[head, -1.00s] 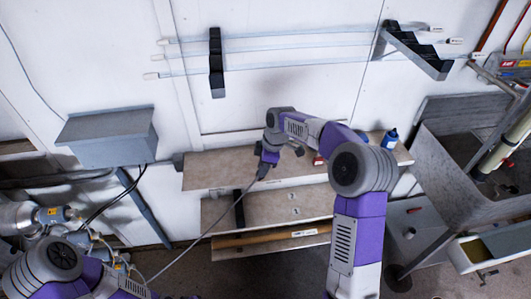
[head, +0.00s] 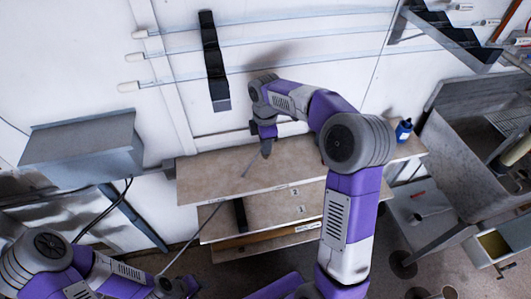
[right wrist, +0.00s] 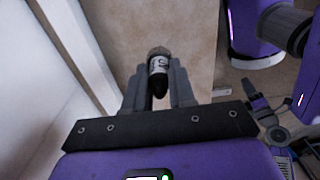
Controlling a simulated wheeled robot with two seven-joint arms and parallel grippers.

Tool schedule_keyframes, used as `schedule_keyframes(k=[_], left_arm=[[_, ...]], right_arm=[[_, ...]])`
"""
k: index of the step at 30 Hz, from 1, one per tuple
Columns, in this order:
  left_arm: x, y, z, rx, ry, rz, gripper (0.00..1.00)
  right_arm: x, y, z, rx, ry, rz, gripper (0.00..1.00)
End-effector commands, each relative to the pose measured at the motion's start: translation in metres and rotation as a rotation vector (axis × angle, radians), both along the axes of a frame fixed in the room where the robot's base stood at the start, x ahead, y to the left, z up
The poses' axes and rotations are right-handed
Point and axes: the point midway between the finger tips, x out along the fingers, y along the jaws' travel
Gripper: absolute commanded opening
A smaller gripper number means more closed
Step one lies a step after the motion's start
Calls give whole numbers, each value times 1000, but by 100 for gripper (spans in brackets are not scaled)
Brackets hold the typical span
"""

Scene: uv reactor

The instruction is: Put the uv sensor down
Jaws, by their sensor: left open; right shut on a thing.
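The uv sensor (right wrist: 158,66) is a small dark cylinder with a white label, held between the fingers of my right gripper (right wrist: 158,88). In the head view the right gripper (head: 265,146) is over the back part of the top shelf board (head: 222,174), near the wall. The sensor is small there, and I cannot tell whether it touches the board. A thin grey cable (head: 205,220) runs from it down to the lower left. My left gripper (head: 180,287) is at the bottom edge, low and away from the shelf; its fingers are hard to make out.
Lower stepped boards (head: 275,212) carry number labels. A blue bottle (head: 403,130) stands at the right end of the top board. A grey box (head: 85,150) hangs at left; a grey sink (head: 460,130) is at right. The top board's left part is bare.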

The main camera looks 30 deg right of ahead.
Motion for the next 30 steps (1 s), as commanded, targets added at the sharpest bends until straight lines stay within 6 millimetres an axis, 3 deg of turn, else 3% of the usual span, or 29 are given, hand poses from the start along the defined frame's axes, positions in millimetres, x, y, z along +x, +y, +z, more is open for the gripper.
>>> schedule_keyframes(k=[6, 13, 14, 18, 26, 30], left_arm=[[0, 0, -16, 0, 0, 0, 43], [0, 0, -15, 0, -1, 0, 43], [0, 0, -15, 0, -1, 0, 43], [0, 0, -15, 0, -1, 0, 43], [0, 0, -15, 0, -1, 0, 43], [0, 0, -10, 0, -1, 0, 43]], right_arm=[[-1, 0, -38, 0, 2, -1, 0], [-1, 0, -40, 1, 3, 0, 0], [-1, 0, -41, 1, 3, 0, 27], [-1, 0, -40, 1, 3, 0, 49], [0, 0, -39, 1, 1, 0, 50], [0, 0, -28, 1, -2, -1, 50]])
